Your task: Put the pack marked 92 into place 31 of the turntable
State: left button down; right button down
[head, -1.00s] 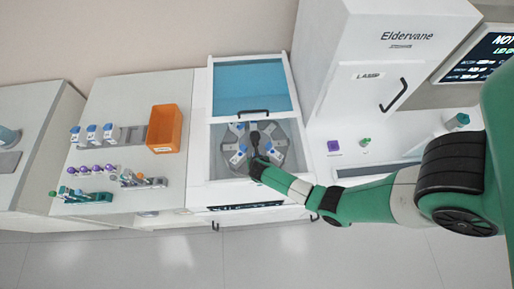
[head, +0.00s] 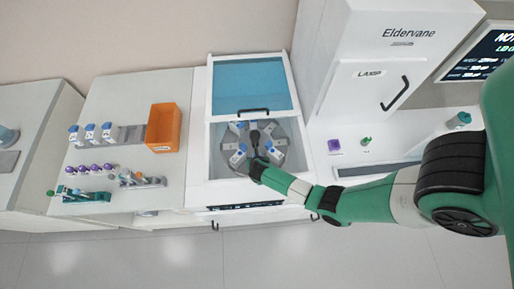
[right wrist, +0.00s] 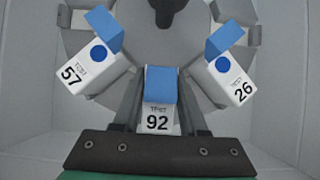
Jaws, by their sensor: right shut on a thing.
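The pack marked 92 (right wrist: 158,118), white with a blue top, sits between the two fingers of my right gripper (right wrist: 160,105), which is shut on it. In the head view my right gripper (head: 257,163) reaches down into the turntable (head: 283,165), a grey disc inside the white machine. The pack is at the turntable's near edge. Packs marked 57 (right wrist: 80,68) and 26 (right wrist: 231,82) stand in the turntable to its left and right. I cannot read a 31 in either view. My left gripper is not in view.
The machine's raised blue lid (head: 250,85) stands behind the turntable. To the left, an orange bin (head: 164,128), several blue-topped packs (head: 90,132) and racks of tubes (head: 82,195) are on the bench. A tall white cabinet (head: 385,60) stands to the right.

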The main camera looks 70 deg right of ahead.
dwell(0.4)
jog(key=shift+c, duration=1.8)
grip_release()
jog(key=p+v, duration=0.4)
jog(key=v, duration=0.7)
jog(key=shift+a+r, duration=0.15)
jog(key=shift+r, duration=0.05)
jog(key=shift+s, duration=0.1)
